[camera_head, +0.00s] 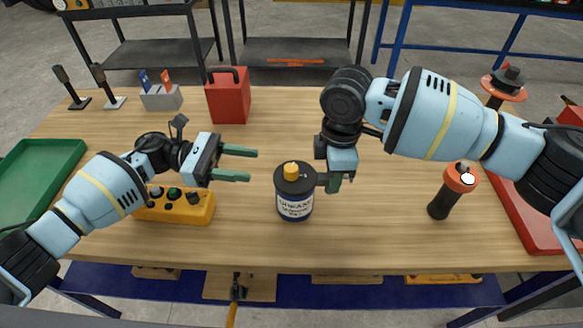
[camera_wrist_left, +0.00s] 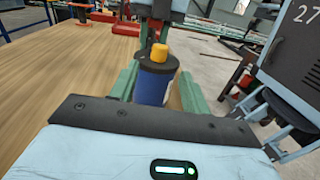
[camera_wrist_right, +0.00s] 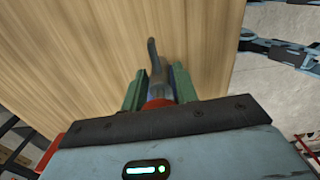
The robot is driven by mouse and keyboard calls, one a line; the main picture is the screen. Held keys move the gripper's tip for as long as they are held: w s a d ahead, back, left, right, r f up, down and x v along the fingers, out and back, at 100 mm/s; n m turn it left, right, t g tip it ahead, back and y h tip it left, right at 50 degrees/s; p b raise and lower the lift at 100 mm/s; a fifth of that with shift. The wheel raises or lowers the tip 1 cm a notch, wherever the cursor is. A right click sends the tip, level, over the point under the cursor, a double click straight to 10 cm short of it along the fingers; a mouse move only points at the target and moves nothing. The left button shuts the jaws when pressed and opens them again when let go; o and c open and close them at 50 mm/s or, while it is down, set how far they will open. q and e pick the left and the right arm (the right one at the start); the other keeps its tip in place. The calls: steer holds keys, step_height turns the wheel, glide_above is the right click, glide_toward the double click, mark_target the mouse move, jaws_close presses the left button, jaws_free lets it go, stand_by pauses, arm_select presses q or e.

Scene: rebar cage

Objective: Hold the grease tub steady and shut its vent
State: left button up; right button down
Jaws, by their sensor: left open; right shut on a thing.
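The grease tub (camera_head: 294,205) stands upright on the wooden table, dark blue with a white label, black lid and yellow cap (camera_head: 291,170). The vent's own state is too small to tell. My left gripper (camera_head: 238,164) is open and empty, left of the tub and apart from it. In the left wrist view the tub (camera_wrist_left: 150,88) appears between and beyond its fingers. My right gripper (camera_head: 335,184) points down close beside the tub's right side. In the right wrist view it is shut on a partly hidden grey thing (camera_wrist_right: 154,58) that I cannot identify.
A yellow button box (camera_head: 175,207) sits below my left gripper. A red can (camera_head: 228,98) and a grey holder (camera_head: 160,97) stand behind. A green tray (camera_head: 40,170) is at far left.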

mark_target(292, 168)
arm_select(q)
steer(key=d, duration=0.3)
steer(key=s+d, duration=0.1)
steer(key=d, duration=0.6)
steer(key=shift+s+d, duration=0.2)
steer(key=c, duration=1)
steer(key=shift+s+f+n+t, duration=0.1)
steer(key=shift+n+t, duration=0.5)
steer(key=shift+t, duration=0.4)
steer(key=shift+n+t, duration=1.6)
steer(key=shift+t, duration=0.9)
steer(key=o, duration=1)
steer(key=shift+a, duration=0.1)
